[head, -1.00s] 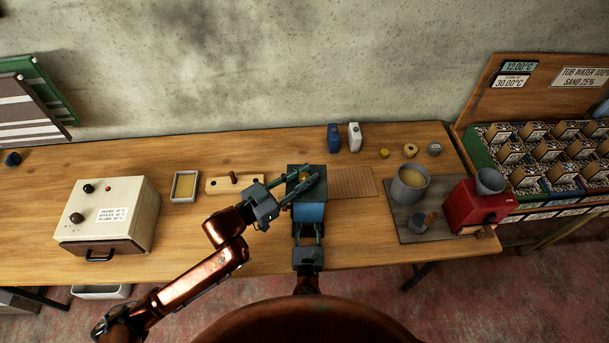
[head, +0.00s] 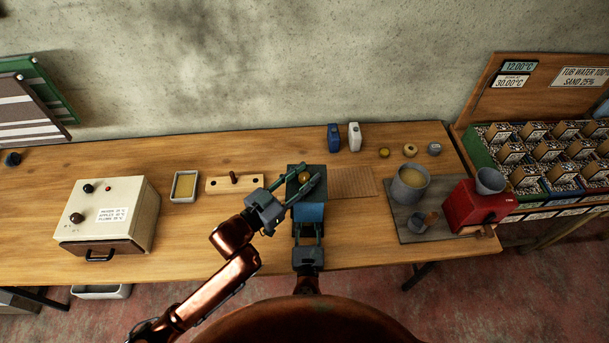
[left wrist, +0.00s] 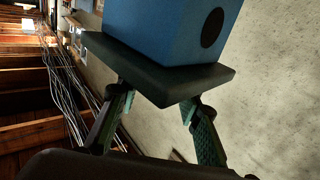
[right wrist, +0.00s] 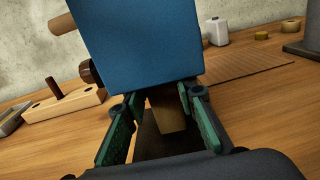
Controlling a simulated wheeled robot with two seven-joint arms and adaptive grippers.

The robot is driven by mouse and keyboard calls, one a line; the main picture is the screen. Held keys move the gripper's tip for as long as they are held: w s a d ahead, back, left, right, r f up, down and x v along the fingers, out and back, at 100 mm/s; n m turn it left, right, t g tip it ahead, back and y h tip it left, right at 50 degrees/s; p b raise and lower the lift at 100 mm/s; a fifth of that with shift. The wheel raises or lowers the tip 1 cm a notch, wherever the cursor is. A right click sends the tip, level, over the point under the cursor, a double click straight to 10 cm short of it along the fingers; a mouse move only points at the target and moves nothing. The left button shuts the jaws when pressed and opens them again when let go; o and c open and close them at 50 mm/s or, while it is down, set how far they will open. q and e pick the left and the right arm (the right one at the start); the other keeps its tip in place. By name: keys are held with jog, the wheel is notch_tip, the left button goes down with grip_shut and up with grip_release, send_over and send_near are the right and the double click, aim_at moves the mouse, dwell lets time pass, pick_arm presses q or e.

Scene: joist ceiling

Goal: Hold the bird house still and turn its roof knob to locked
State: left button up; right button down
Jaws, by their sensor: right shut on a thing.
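The bird house has a blue body (head: 309,214) and a dark square roof (head: 312,170) with a round golden-brown knob (head: 304,177) on top. My left gripper (head: 305,174) is open above the roof, its fingers apart with the knob between them. In the left wrist view the body with its round dark hole (left wrist: 212,28) shows beyond the roof; the knob is hidden there. My right gripper (head: 308,233) comes from the front, shut on the bird house low down. In the right wrist view its fingers flank a tan post (right wrist: 168,112) under the blue body (right wrist: 135,45).
A wooden block with a peg (head: 234,184) and a shallow tray (head: 185,187) lie left. A ribbed brown mat (head: 351,182) lies right of the roof. A grey pot (head: 409,184) and red machine (head: 474,207) stand farther right. A cream control box (head: 108,213) is far left.

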pick_arm(q)
jog(key=shift+o, duration=0.9)
jog(key=shift+a, duration=0.15)
jog(key=v, duration=1.1)
jog(key=shift+s+a, duration=0.3)
pick_arm(e)
jog(key=c, duration=1.5)
grip_release()
